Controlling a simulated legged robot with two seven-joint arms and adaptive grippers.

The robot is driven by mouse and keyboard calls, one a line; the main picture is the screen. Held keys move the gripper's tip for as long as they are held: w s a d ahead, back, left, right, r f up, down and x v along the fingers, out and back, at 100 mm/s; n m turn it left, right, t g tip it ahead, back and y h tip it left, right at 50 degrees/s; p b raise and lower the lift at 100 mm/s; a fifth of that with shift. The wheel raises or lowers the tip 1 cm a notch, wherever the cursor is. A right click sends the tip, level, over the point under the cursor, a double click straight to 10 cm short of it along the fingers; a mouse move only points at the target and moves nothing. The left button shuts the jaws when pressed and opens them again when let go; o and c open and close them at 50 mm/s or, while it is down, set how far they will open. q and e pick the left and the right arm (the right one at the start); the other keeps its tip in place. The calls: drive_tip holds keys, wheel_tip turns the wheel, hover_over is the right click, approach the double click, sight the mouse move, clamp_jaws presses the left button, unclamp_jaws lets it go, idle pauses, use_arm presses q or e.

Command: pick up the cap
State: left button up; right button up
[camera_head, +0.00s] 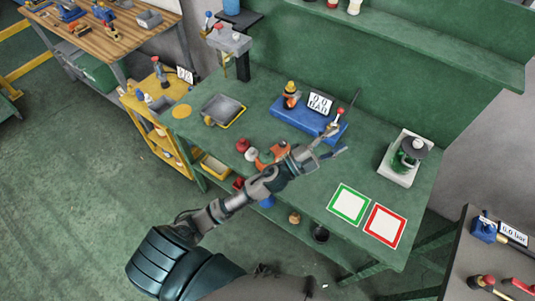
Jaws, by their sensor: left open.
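On the green workbench (300,185), a small round red piece (242,145) and a pale round piece (251,155) lie side by side, left of my left forearm. An orange piece (268,156) sits right beside them, partly hidden by the arm. I cannot tell for sure which of these is the cap. My left gripper (337,142) is open and looks empty. Its fingers point right, in front of the right end of a blue base (292,120) with a "0.0 BAR" display (319,103). My right gripper is out of view.
A grey tray (222,109) is at the bench's left. A white device (403,157) stands at the right. A green-framed square (348,204) and a red-framed square (385,225) mark the front right and are bare. A shelf (430,45) overhangs the back.

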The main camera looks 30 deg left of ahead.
use_arm(q)
drive_tip(key=s+d+r+m+g+h, duration=0.2)
drive_tip(key=d+r+m+g+h, duration=0.15)
drive_tip(key=m+g+h, duration=0.45)
drive_tip(key=m+g+y, duration=1)
drive_tip(key=m+y, duration=0.1)
drive_tip(key=y, duration=1)
hover_over(267, 150)
wheel_tip(267, 150, down, 7)
drive_tip(key=f, duration=0.3)
drive_tip(key=f+p, duration=0.1)
drive_tip(key=f, duration=0.7)
drive_tip(key=shift+s+d+p, duration=0.2)
drive_tip(key=shift+s+p, duration=0.05)
drive_tip(key=shift+p, duration=0.1)
drive_tip(key=shift+w+a+f+p, duration=0.15)
drive_tip(key=shift+f+p, duration=0.25)
drive_tip(key=shift+f, duration=1.15)
drive_tip(key=shift+a+f+p, duration=0.1)
drive_tip(key=shift+f+p, duration=0.25)
drive_tip(key=shift+f, duration=1.15)
clamp_jaws()
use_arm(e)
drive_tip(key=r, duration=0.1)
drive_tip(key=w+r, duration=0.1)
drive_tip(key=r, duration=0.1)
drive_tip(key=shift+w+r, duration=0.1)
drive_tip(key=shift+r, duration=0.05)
